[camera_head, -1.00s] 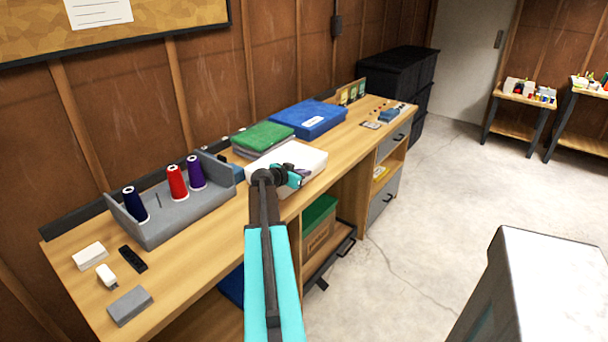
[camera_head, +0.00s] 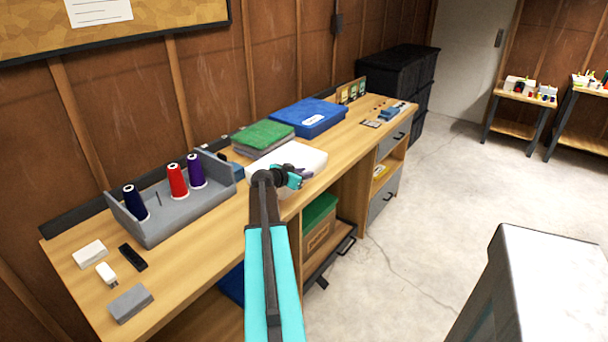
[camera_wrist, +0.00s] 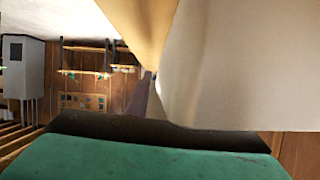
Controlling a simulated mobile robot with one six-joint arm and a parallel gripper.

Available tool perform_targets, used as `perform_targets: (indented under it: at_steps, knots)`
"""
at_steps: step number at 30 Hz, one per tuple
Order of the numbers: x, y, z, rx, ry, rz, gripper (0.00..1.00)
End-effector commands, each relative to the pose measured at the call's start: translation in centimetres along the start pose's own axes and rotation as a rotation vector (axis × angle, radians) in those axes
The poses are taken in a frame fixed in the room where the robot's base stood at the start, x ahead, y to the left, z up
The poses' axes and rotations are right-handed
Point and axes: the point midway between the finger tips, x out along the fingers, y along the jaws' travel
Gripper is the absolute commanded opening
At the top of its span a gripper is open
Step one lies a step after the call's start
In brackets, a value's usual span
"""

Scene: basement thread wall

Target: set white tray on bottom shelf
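The white tray (camera_head: 287,157) lies on the wooden workbench (camera_head: 225,212), near its front edge. My gripper (camera_head: 299,176) is at the tray's near right edge, partly hidden by my own wrist. In the wrist view, the tray (camera_wrist: 245,65) fills the upper right as a large pale surface, close to a dark-edged green part of my gripper at the bottom. I cannot tell whether the fingers are closed on the tray. Below the benchtop, my arm hides much of the lower shelf space.
A green-topped stack (camera_head: 263,138) and a blue case (camera_head: 308,118) stand behind the tray. A grey thread holder (camera_head: 185,213) is to the left. A box with a green lid (camera_head: 318,228) sits under the bench. Open floor (camera_head: 425,200) lies to the right.

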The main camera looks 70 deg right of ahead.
Motion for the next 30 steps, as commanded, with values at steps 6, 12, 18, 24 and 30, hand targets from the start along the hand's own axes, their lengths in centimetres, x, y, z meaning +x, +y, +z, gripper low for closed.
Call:
perform_targets:
  at_steps: [6, 12, 18, 24, 30]
  knots:
    - [-0.1, 0.0, -0.1, 0.000, 0.000, 0.000, 0.22]
    - [-0.9, 0.1, -0.1, 0.000, 0.001, -0.001, 0.22]
    - [-3.3, 0.1, 0.0, 0.000, 0.000, -0.002, 0.22]
    - [-6.0, 0.1, -0.1, -0.001, 0.001, -0.002, 0.22]
    - [-8.8, 0.1, -0.1, 0.000, 0.001, -0.001, 0.22]
